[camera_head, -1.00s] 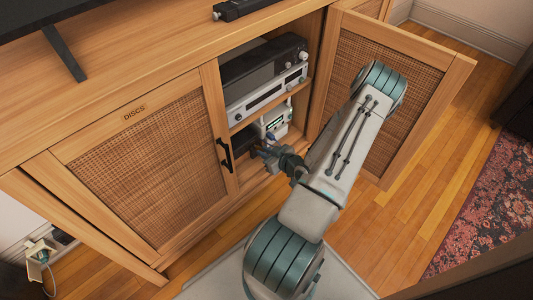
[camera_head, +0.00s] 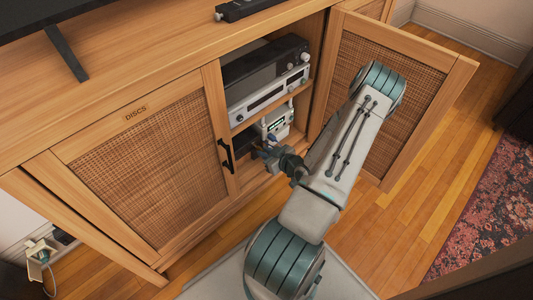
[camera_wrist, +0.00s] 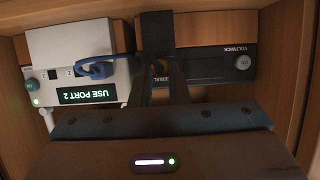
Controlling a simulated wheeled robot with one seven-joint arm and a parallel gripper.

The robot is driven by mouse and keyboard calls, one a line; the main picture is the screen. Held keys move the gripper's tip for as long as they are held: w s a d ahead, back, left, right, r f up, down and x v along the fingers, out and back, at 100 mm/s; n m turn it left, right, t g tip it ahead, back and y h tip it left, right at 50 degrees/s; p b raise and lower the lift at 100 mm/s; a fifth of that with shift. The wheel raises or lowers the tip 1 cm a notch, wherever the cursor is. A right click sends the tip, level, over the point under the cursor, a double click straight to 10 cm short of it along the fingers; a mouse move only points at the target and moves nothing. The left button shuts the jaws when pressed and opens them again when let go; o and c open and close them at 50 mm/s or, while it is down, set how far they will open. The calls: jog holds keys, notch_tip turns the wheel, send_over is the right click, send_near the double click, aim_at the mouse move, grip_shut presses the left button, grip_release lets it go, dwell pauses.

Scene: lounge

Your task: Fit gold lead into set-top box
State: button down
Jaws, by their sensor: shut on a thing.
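My gripper (camera_wrist: 163,76) is at the front of the lower shelf, its fingers close together around a small gold piece (camera_wrist: 160,67), which I take to be the gold lead's end. Most of the lead is hidden. The fingers stand in front of a dark box (camera_wrist: 215,65) marked VOLTWICK, with a partly covered label ending in "ERIAL". I cannot tell whether the gold piece touches a socket. Left of it is a white box (camera_wrist: 80,42) with numbered ports and a lit "USE PORT 2" display. My gripper also shows in the head view (camera_head: 268,153).
A blue cable (camera_wrist: 95,69) loops across the white box's front close to my fingers. The shelf's side walls stand close on both sides. A silver unit (camera_head: 262,99) is on the shelf above. The open rattan door (camera_head: 420,90) stands right of my arm.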

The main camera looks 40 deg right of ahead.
jog(key=shift+w+a, duration=0.1)
jog(key=shift+w, duration=0.6)
jog(key=c, duration=1.3)
grip_release()
jog(key=p+v, duration=0.1)
jog(key=v, duration=0.5)
jog(key=shift+p, duration=0.4)
